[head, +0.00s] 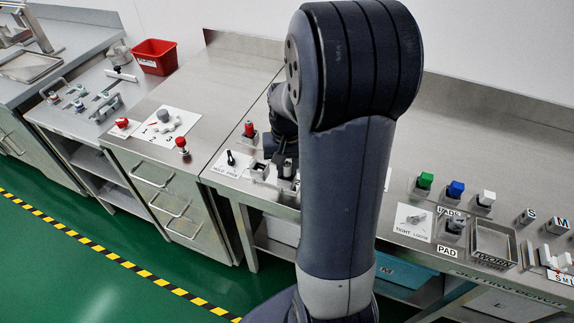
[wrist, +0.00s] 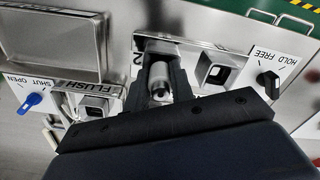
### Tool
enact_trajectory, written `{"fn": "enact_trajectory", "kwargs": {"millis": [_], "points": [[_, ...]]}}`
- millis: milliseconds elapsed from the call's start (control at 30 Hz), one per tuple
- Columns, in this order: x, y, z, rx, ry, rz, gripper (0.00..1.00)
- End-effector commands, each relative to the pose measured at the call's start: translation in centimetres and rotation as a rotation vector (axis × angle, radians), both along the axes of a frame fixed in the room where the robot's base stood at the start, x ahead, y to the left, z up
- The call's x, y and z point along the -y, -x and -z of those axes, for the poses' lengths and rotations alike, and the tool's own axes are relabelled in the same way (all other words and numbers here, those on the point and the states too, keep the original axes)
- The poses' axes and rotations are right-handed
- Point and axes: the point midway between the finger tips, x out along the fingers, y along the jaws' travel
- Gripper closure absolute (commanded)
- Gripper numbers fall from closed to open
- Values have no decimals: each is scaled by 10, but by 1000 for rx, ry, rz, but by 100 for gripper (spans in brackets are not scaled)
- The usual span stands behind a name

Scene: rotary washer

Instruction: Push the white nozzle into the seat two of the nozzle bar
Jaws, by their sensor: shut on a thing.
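My gripper (wrist: 160,88) is shut on a pale cylindrical piece, the white nozzle (wrist: 160,72), which shows between the two dark fingers in the wrist view. It is over a seat in the steel nozzle bar (wrist: 185,48), and part of a "2" label shows beside the left finger. The fingers hide the nozzle's lower end, so I cannot tell how deep it sits. Another seat with a square dark opening (wrist: 215,72) is to the right. In the head view my gripper (head: 286,168) is down at the bar, partly covered by my arm.
A HOLD/FREE dial (wrist: 268,80) stands to the right and a blue SHUT/OPEN knob (wrist: 32,100) to the left. A red-topped piece (head: 250,129) stands behind the bar.

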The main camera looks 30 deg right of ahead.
Motion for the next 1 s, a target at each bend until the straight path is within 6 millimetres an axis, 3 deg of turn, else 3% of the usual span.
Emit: {"fn": "enact_trajectory", "kwargs": {"millis": [67,100,400,733,1000], "points": [[0,0,0,0,0,0,100],[0,0,0,0,0,0,76],[0,0,0,0,0,0,52],[0,-1,-8,2,1,0,52],[0,-1,-59,6,2,0,52]]}}
